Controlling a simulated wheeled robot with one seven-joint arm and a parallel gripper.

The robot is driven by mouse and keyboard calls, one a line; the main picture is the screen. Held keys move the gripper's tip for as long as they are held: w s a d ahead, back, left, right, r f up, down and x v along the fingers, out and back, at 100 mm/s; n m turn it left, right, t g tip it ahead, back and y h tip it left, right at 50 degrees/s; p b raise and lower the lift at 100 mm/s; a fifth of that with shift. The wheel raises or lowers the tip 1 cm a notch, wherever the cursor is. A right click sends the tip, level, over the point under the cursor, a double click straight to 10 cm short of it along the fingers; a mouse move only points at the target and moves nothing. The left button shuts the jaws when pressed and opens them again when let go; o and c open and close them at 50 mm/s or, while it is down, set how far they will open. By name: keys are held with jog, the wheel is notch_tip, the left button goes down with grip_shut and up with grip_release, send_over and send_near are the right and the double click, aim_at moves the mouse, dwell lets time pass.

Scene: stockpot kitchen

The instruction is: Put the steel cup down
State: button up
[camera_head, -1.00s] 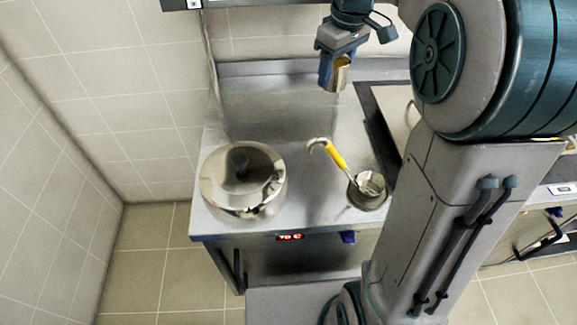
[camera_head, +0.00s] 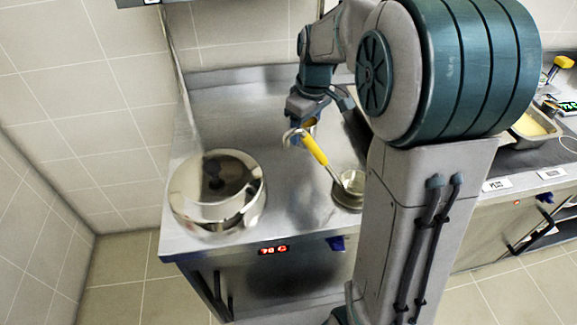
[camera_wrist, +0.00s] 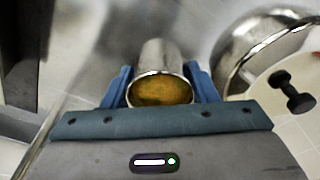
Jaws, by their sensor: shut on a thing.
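The steel cup (camera_wrist: 163,92) is between the two blue fingers of my gripper (camera_wrist: 162,88) in the wrist view, and the gripper is shut on it. The cup shows a yellow-brown surface inside its rim. In the head view my gripper (camera_head: 306,112) is low over the steel counter (camera_head: 240,115), behind the ladle. The cup is mostly hidden there by the gripper and the ladle handle. I cannot tell whether its base touches the counter.
A yellow-handled ladle (camera_head: 314,150) rests in a small round pan (camera_head: 348,190) at front right. The counter's back left is clear.

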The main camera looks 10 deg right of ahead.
jog(key=shift+f, duration=3.5)
jog(key=shift+f+b, duration=0.2)
jog(key=shift+b, duration=0.1)
jog(key=o, duration=1.1)
jog(key=shift+r, duration=0.15)
jog(key=r, duration=0.8)
jog(key=s+d+r+p, duration=0.1)
jog(key=r, duration=0.3)
jog(key=shift+r, duration=0.15)
